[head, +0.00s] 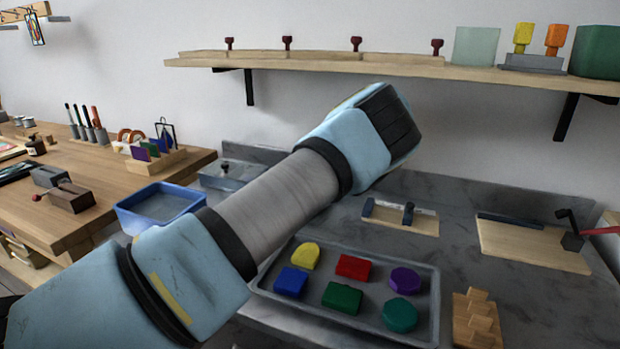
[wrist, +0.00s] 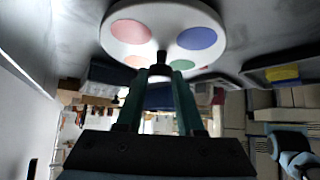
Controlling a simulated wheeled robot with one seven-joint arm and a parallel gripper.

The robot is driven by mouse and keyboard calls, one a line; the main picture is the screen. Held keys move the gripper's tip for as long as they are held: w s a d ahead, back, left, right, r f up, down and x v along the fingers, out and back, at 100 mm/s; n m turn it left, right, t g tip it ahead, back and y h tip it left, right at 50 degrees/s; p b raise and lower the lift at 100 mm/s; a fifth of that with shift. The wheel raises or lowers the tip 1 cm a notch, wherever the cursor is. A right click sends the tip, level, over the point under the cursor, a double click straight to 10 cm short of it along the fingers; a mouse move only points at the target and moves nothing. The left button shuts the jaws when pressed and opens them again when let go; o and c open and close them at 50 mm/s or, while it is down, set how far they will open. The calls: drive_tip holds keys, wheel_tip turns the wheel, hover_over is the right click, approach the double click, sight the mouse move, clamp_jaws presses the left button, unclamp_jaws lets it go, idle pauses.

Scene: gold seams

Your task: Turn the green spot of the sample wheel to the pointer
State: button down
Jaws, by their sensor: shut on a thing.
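The sample wheel (wrist: 162,20) is a pale disc at the top of the wrist view. It shows a pink-red spot (wrist: 130,33) at left, a blue spot (wrist: 197,38) at right and an orange spot (wrist: 135,62) lower left. A dark knob (wrist: 160,58) sticks out from the wheel. My gripper (wrist: 160,74) is shut on this knob. I cannot make out the pointer. In the head view my arm crosses the middle, and neither wheel nor fingers show.
A grey tray (head: 436,301) of coloured pieces lies on the counter below my arm. A blue basin (head: 160,205) stands to the left. A wall shelf (head: 390,67) runs behind. Boards with tools lie at right, beside a stepped wooden block (head: 477,318).

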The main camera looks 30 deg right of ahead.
drive_tip(key=shift+n+g, duration=0.3)
idle(0.4)
drive_tip(key=c, duration=0.5)
unclamp_jaws()
